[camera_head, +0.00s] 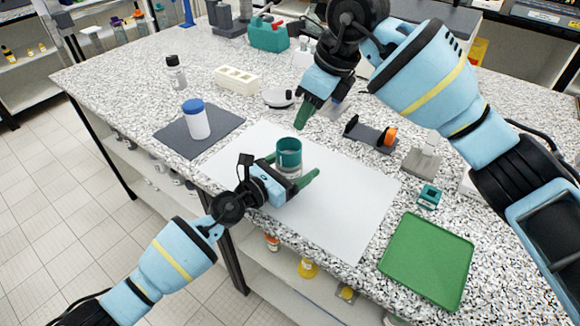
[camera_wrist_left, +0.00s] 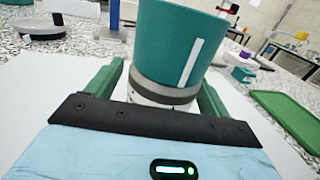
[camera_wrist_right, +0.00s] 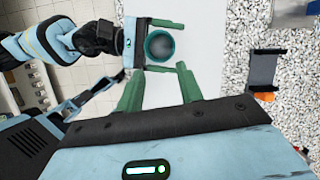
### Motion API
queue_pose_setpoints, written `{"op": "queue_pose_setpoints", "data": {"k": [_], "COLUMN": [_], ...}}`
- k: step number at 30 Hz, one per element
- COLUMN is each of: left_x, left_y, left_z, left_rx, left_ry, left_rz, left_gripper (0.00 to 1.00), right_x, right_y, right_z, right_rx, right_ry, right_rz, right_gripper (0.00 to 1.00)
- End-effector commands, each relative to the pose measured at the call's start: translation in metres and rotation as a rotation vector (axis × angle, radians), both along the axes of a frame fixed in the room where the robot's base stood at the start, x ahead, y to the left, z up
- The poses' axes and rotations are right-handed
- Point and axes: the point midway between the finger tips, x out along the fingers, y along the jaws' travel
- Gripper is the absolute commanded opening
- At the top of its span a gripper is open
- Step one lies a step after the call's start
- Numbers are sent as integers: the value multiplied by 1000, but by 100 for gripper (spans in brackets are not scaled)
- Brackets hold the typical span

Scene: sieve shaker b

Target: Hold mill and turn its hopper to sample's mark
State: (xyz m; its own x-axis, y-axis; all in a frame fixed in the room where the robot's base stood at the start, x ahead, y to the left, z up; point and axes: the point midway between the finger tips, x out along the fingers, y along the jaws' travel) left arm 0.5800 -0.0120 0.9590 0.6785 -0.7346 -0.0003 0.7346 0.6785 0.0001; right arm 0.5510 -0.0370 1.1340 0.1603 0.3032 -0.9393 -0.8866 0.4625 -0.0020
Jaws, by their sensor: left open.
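The mill has a teal hopper (camera_head: 289,149) on a grey ring and a whitish lower body, and stands upright on the white sheet. In the left wrist view the hopper (camera_wrist_left: 178,45) shows a white vertical stripe right of its middle. My left gripper (camera_head: 293,168) is open, its green fingers on either side of the mill's lower body; I cannot tell whether they touch it. My right gripper (camera_head: 305,114) is above and behind the mill. In the right wrist view its fingers (camera_wrist_right: 160,88) are apart and empty, and the open hopper (camera_wrist_right: 160,46) shows beyond them. No sample mark is clearly readable.
A white jar with a blue lid (camera_head: 196,120) stands on a dark mat (camera_head: 171,137). A green tray (camera_head: 428,248) lies at the front right, near a small teal block (camera_head: 428,197). A dark holder with an orange end (camera_head: 370,134) is behind. The white sheet (camera_head: 340,215) is otherwise clear.

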Motion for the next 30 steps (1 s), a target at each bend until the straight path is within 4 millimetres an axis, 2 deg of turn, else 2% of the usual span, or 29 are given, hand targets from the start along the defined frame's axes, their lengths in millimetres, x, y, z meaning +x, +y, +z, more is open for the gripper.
{"op": "queue_pose_setpoints", "data": {"k": [4,18,21,26,30], "left_x": [0,0,0,0,0], "left_y": [0,0,0,0,0], "left_z": [0,0,0,0,0], "left_rx": [0,0,0,0,0], "left_ry": [0,0,0,0,0], "left_rz": [0,0,0,0,0], "left_gripper": [78,17,15,15,15], "right_x": [0,0,0,-3,-10], "right_y": [0,0,0,5,14], "right_z": [0,0,0,2,5], "right_rx": [0,0,-3,-48,-146], "right_ry": [0,0,-3,-44,-121], "right_rz": [0,0,7,107,319], "right_gripper": [36,36,25,24,24]}}
